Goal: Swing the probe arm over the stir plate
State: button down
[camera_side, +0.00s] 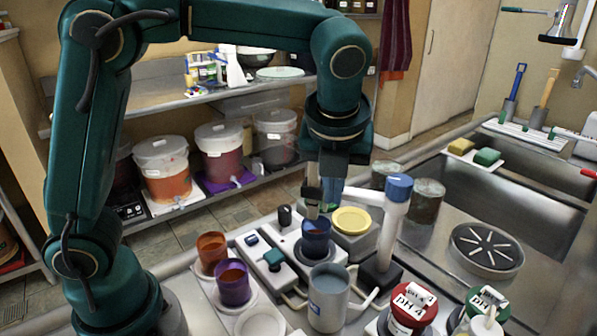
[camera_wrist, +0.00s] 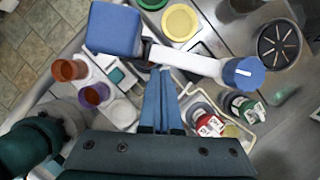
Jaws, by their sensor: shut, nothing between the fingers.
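The probe arm is a white bar with a blue cap (camera_side: 398,187) on a white post (camera_side: 388,240). In the wrist view the white bar (camera_wrist: 190,62) runs left from the blue cap (camera_wrist: 243,75) to a dark collar and a large blue block (camera_wrist: 113,28). My gripper (camera_side: 318,205) is shut and empty, pointing down; its blue fingers also show in the wrist view (camera_wrist: 160,75), close to the bar near the collar. Whether they touch it I cannot tell. Below, a blue cup (camera_side: 316,238) stands on what looks like the stir plate (camera_side: 300,255).
An orange cup (camera_side: 212,250), a purple cup (camera_side: 233,283) and a grey beaker (camera_side: 328,300) stand nearby. A yellow dish (camera_side: 352,220) sits beside the post. Red and green pH bottles (camera_side: 410,305) are at the front right. The sink (camera_side: 500,190) lies at the right.

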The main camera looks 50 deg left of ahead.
jog(key=s+d+r, duration=0.4)
jog(key=s+r, duration=0.2)
jog(key=r, duration=0.3)
jog(key=shift+s+d+r, duration=0.15)
jog(key=shift+d, duration=0.1)
dwell(0.4)
dwell(1.1)
